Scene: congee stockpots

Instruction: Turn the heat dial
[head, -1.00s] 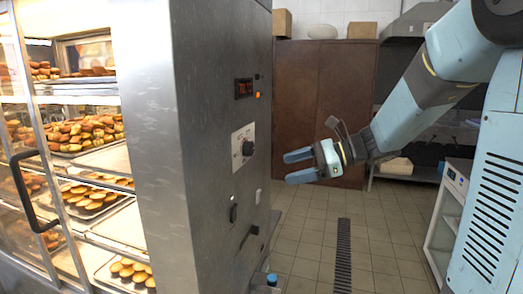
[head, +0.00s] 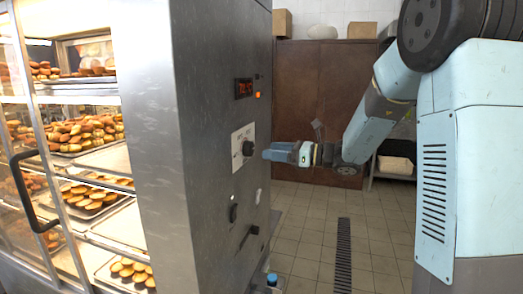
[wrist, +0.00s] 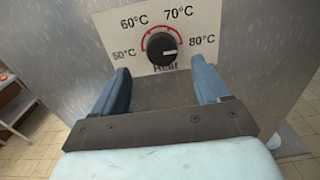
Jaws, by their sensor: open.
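The heat dial (wrist: 161,48) is a round black knob on a white plate (wrist: 110,40) marked 50 to 80°C. Its white pointer line points right, close to the 80°C mark. In the head view the dial (head: 247,149) is on the steel side panel of the heated cabinet (head: 205,215). My gripper (head: 268,154) is just to the right of the dial there. In the wrist view my gripper (wrist: 160,82) is open and empty, its two blue fingers apart. The dial appears beyond the fingertips, between them and a little higher. It looks untouched.
A red display (head: 243,88) with an orange light is above the dial. A switch (head: 233,213) and a dark handle (head: 250,236) are lower on the panel. The glass-fronted shelves (head: 110,160) hold pastries at left.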

